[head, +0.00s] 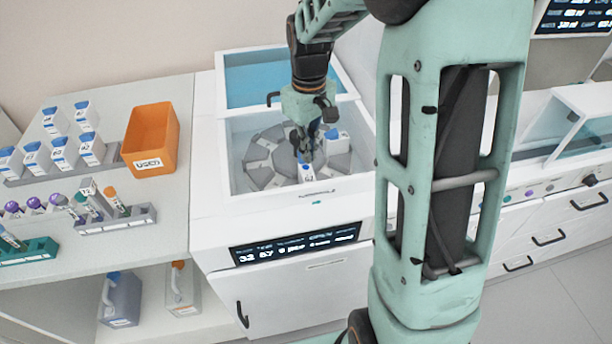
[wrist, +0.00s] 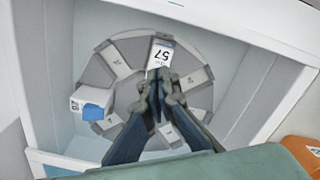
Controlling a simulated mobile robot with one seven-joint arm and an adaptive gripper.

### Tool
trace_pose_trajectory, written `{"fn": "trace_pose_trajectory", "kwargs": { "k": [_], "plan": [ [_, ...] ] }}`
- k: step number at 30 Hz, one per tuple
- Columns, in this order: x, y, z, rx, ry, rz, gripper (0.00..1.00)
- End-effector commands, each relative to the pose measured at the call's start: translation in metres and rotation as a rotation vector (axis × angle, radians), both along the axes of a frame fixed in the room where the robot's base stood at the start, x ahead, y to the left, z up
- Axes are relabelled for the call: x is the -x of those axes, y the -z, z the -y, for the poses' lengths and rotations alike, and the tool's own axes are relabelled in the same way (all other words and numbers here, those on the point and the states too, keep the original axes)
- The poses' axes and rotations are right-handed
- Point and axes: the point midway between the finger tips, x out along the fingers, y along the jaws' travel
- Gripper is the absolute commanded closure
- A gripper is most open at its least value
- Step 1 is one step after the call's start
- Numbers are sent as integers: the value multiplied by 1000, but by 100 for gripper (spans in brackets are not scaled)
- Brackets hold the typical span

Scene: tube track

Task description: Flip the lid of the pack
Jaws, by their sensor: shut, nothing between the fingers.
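A white pack (head: 306,173) with a number label sits in a slot of the grey round carousel (head: 262,175) inside the open white machine. In the wrist view the pack (wrist: 161,54) reads 57, and my fingertips hide its lid end. My gripper (head: 304,155) points down at this pack, with its fingers shut and nothing between them. The fingertips (wrist: 160,80) are at or just above the pack; I cannot tell whether they touch. A second white pack (head: 337,142) with a blue lid sits in another slot; it also shows in the wrist view (wrist: 90,104).
The machine's walls (head: 228,160) enclose the carousel closely, and its blue-tinted cover (head: 268,78) stands open behind. An orange bin (head: 151,140), several blue-lidded packs (head: 64,153) and tube racks (head: 118,219) stand on the left bench.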

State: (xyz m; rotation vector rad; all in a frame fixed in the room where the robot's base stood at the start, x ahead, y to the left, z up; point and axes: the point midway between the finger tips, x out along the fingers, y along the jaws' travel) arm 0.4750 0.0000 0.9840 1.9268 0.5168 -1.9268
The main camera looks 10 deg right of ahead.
Motion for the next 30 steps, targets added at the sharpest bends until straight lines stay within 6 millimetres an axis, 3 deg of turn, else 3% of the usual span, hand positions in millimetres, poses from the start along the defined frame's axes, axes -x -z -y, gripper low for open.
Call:
{"fn": "trace_pose_trajectory", "kwargs": {
  "k": [30],
  "plan": [
    [-62, -1, 0, 1, 0, -1, 100]
  ]
}}
